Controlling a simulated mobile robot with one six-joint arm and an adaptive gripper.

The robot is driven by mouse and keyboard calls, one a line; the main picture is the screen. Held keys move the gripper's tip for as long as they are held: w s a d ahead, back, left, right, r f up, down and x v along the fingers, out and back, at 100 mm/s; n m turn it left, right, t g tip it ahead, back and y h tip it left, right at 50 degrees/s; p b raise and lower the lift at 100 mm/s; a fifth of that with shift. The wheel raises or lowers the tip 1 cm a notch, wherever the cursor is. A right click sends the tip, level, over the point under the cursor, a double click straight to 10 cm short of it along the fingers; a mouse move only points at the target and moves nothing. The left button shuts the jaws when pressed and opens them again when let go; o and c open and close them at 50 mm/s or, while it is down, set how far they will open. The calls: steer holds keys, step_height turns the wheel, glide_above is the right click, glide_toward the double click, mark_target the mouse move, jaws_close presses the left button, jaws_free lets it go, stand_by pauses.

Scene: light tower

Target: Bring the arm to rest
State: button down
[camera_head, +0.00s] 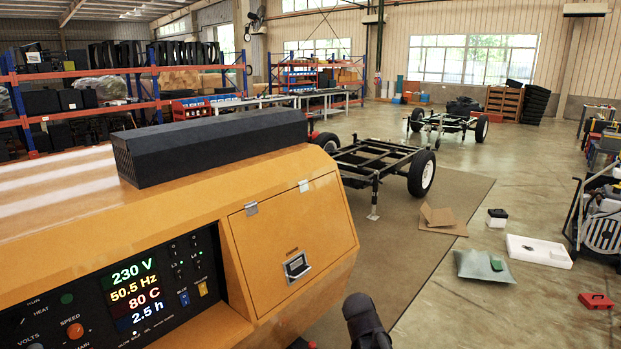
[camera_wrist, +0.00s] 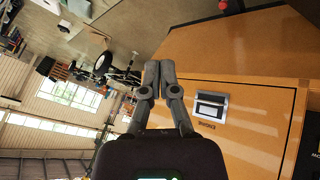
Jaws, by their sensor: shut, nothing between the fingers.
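My gripper (camera_wrist: 159,82) shows in the wrist view with its two grey fingers together and nothing between them. It points past the side of an orange light tower cabinet, and I see no contact with it. In the head view a dark part of my arm (camera_head: 365,322) rises at the bottom, right of the cabinet (camera_head: 110,215). The cabinet's square door (camera_head: 290,240) is closed, and its latch (camera_head: 297,266) also shows in the wrist view (camera_wrist: 211,106), right of my fingers. The lit panel (camera_head: 133,292) reads 230 V, 50.5 Hz, 80 C and 2.5 h.
A black box-shaped bar (camera_head: 212,147) lies on the cabinet top. Cardboard (camera_head: 438,218), a white tray (camera_head: 539,251) and a red case (camera_head: 597,300) lie on the floor at right.

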steer(key=s+d+f+m+g+y, duration=0.1)
steer(key=s+g, duration=0.2)
steer(key=s, duration=0.4)
steer(key=s+f+m+g+y, duration=0.1)
steer(key=s+f+m+g, duration=0.1)
steer(key=s, duration=0.5)
steer(key=shift+s+d+f+g+y, duration=0.2)
steer(key=shift+d+f+g+y, duration=0.15)
steer(key=shift+g, duration=0.45)
steer(key=shift+w, duration=0.1)
stand_by(0.5)
